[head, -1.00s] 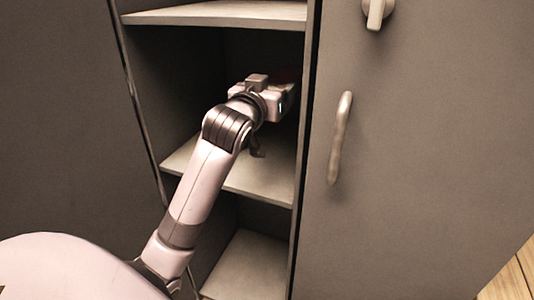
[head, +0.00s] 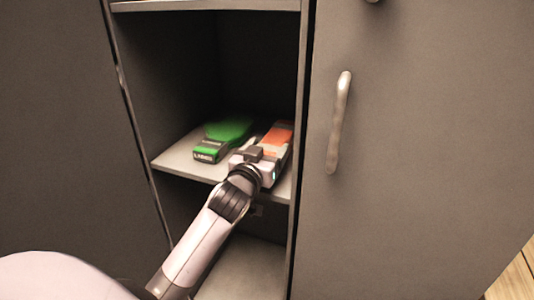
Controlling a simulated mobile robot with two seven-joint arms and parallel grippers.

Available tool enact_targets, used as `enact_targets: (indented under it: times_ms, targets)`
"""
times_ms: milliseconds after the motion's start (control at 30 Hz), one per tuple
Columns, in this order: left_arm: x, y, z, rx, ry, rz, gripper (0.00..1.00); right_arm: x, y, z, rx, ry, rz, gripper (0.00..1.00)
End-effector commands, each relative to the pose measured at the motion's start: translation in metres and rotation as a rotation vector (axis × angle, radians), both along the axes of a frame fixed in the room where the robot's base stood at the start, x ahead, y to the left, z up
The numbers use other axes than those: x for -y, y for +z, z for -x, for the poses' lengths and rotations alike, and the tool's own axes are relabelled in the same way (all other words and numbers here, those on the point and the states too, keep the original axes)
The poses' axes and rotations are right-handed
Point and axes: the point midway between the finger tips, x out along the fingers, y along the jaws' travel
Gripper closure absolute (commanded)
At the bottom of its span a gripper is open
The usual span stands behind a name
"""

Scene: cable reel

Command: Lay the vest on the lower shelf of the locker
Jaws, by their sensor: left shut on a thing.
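An orange folded thing that looks like the vest (head: 278,136) is at the right side of the locker's middle-height shelf (head: 180,158), close to the right side wall. My left gripper (head: 266,151) reaches in from the front and is shut on its near end. The gripper is low, just above or at the shelf's surface. I cannot tell whether the vest rests fully on the shelf. The gripper hides the vest's near part. My right gripper is not in view.
An upper shelf (head: 205,5) is above. A lower compartment floor (head: 240,270) is below. A closed door with a handle (head: 338,122) stands at right.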

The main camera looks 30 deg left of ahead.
Motion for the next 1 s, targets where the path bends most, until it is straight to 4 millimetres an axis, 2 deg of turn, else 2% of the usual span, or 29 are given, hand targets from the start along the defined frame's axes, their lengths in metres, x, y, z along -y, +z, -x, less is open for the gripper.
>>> enact_targets:
  times_ms: [167, 200, 267, 533, 667, 1000]
  targets:
    - [0.0, 0.001, 0.0, 0.002, 0.0, 0.001, 0.63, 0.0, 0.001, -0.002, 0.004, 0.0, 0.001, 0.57]
    - [0.0, 0.0, 0.0, -0.001, 0.0, 0.001, 0.16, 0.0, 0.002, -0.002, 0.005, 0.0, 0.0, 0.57]
    - [0.0, 0.0, 0.0, -0.001, 0.0, 0.001, 0.0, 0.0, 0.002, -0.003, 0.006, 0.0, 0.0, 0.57]
    - [0.0, 0.0, 0.001, -0.001, 0.0, 0.001, 0.0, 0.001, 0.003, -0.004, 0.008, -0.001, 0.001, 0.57]
    - [0.002, -0.001, 0.009, -0.001, 0.0, 0.002, 0.0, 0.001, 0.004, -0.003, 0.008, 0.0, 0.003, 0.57]
    - [0.015, 0.0, 0.064, -0.002, 0.0, 0.004, 0.0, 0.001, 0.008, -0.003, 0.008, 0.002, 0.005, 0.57]
